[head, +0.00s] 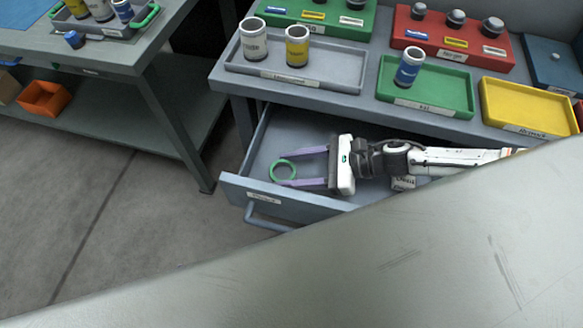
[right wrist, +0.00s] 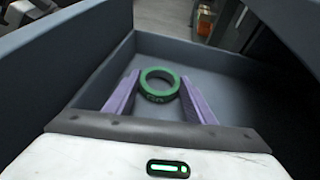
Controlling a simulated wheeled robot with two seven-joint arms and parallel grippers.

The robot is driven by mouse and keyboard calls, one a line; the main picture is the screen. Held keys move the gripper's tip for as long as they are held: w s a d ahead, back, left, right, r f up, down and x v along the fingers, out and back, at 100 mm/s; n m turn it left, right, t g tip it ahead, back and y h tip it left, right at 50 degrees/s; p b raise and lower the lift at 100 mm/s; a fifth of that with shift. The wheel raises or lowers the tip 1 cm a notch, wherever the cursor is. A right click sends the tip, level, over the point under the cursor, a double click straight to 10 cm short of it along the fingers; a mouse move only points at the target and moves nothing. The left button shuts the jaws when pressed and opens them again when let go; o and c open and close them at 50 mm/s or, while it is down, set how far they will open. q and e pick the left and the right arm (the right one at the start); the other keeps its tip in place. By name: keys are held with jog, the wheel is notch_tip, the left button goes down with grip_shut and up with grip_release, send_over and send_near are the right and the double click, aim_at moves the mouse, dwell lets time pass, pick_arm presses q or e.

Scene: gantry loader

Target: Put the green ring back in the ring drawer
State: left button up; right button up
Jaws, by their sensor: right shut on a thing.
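The green ring (head: 283,171) is between the purple fingers of my right gripper (head: 287,168), inside the open grey drawer (head: 232,188). In the right wrist view the ring (right wrist: 159,84) sits between the fingertips (right wrist: 158,88), with the drawer floor (right wrist: 205,80) below and around it. The gripper is shut on the ring. I cannot tell whether the ring touches the drawer floor. The drawer front has a label and a bar handle (head: 262,219). My left gripper is not in view.
Above the drawer, the bench holds a grey tray (head: 347,86) with white and yellow cans, a green tray (head: 443,114) with a blue can, and a yellow tray (head: 550,133). A side table (head: 110,58) stands at left. A large grey surface (head: 330,270) fills the foreground.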

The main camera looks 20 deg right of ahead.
jog(key=shift+f+b, duration=0.25)
jog(key=shift+b, duration=0.05)
jog(key=o, duration=1.2)
jog(key=shift+r+p, duration=0.4)
jog(key=shift+p, duration=0.1)
jog(key=v, duration=0.5)
jog(key=b+v, duration=0.1)
jog(key=v, duration=0.5)
jog(key=shift+s+f+b, duration=0.1)
jog(key=shift+f+b, duration=0.15)
jog(key=shift+b, duration=0.05)
jog(key=shift+s+d+r, duration=0.15)
jog(key=shift+d+r, duration=0.15)
jog(key=shift+d, duration=0.1)
